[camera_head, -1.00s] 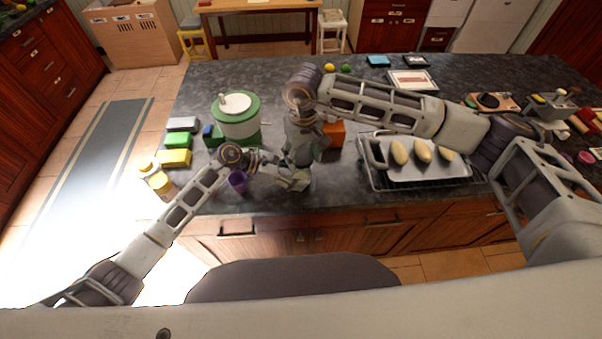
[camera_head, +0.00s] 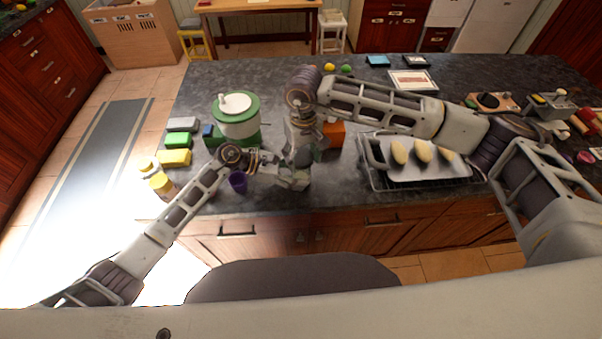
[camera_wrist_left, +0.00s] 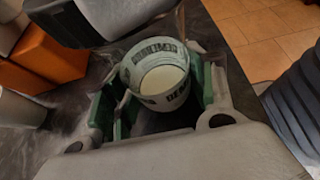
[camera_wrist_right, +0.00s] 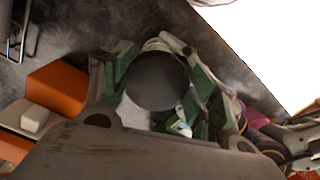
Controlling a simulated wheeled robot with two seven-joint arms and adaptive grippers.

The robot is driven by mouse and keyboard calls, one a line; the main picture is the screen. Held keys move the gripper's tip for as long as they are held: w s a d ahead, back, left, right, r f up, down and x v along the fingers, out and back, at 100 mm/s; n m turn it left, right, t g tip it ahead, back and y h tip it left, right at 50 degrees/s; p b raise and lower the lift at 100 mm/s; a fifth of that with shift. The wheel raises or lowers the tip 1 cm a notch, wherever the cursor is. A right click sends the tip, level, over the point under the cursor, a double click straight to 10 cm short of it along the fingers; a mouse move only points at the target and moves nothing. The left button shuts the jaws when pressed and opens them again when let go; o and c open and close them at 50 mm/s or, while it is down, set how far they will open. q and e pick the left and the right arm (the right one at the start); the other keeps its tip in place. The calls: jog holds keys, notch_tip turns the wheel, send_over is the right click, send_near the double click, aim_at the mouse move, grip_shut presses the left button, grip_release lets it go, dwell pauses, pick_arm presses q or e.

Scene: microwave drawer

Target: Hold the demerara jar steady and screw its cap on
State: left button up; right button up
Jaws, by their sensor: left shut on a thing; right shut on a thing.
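The demerara jar (camera_wrist_left: 155,78), pale with dark lettering on its side, stands between the green-padded fingers of my left gripper (camera_wrist_left: 160,98) in the left wrist view. A cream round face shows on it. My left gripper is shut on the jar. In the right wrist view a dark round cap (camera_wrist_right: 158,80) sits between the green pads of my right gripper (camera_wrist_right: 157,88), which is shut on it. In the head view the two grippers meet near the counter's front edge and hide the jar and cap. I cannot tell whether the cap's thread is engaged.
A green and white canister (camera_head: 237,118) and a yellow block (camera_head: 174,158) stand left. A tray (camera_head: 430,172) with several pale oval items lies right.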

jog(key=shift+f, duration=1)
dwell(4.1)
pick_arm(q)
jog(key=shift+o, duration=1.1)
jog(key=c, duration=0.7)
jog(key=shift+c, duration=1)
pick_arm(e)
jog(key=shift+o, duration=1.1)
jog(key=o, duration=0.5)
jog(key=shift+c, duration=0.2)
jog(key=c, duration=1.1)
jog(key=shift+c, duration=0.2)
